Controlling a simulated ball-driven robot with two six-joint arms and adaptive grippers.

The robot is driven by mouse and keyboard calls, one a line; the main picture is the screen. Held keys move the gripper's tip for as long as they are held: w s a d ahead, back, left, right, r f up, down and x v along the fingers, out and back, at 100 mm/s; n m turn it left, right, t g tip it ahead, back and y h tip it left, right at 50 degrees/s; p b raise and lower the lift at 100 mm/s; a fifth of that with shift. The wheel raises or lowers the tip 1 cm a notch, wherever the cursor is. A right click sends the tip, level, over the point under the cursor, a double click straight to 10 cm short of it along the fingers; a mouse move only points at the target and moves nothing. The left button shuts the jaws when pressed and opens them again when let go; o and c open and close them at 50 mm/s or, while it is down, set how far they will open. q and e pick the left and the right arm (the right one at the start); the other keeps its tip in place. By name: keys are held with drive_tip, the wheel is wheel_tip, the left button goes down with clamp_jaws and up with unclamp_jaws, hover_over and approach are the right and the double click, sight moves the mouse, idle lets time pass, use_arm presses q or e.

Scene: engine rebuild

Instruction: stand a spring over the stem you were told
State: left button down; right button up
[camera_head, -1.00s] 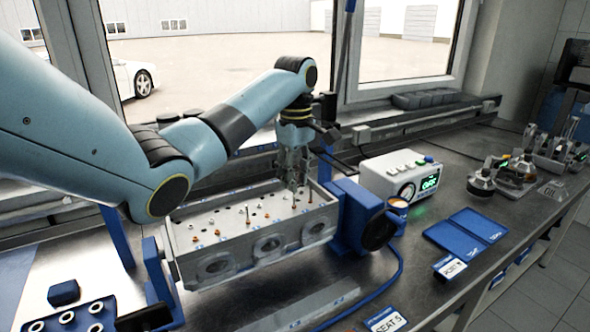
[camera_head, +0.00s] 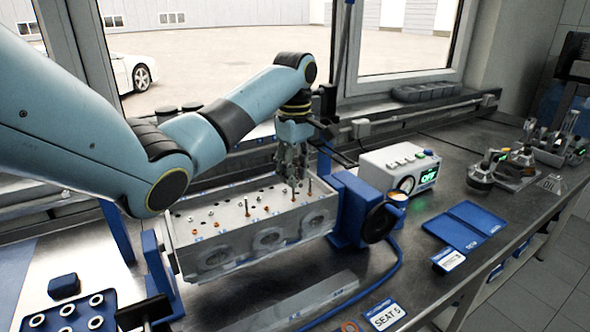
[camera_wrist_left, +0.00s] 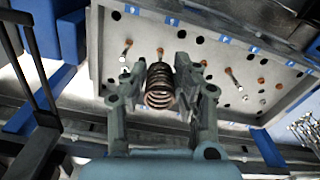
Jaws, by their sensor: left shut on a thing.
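The cylinder head (camera_head: 190,262) is a grey block held between blue stands, with several thin upright stems and holes on its top. One copper-coloured stem (camera_head: 247,206) stands near its middle, and another stem (camera_head: 309,187) stands near its right end. My left gripper (camera_head: 292,180) points down over the right part of the block. In the left wrist view, my left gripper (camera_wrist_left: 160,66) is shut on a dark coiled spring (camera_wrist_left: 160,88). A stem tip (camera_wrist_left: 160,51) shows just beyond the spring; I cannot tell whether the spring is around a stem. My right gripper is not in view.
A blue stand (camera_head: 350,205) rises at the block's right end. A white box with a lit display (camera_head: 400,167), a blue tray (camera_head: 440,226) and a "SEAT 5" card (camera_head: 386,313) are to the right. A blue rack with rings (camera_head: 50,322) is at lower left.

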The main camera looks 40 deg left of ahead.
use_arm(q)
drive_tip(key=shift+f+b, duration=0.65)
drive_tip(key=shift+f, duration=1.85)
drive_tip(key=c, duration=0.9)
unclamp_jaws()
drive_tip(key=shift+c, duration=0.2)
wheel_tip(320, 180, up, 8)
drive_tip(key=shift+f, duration=0.2)
drive_tip(key=shift+f, duration=0.1)
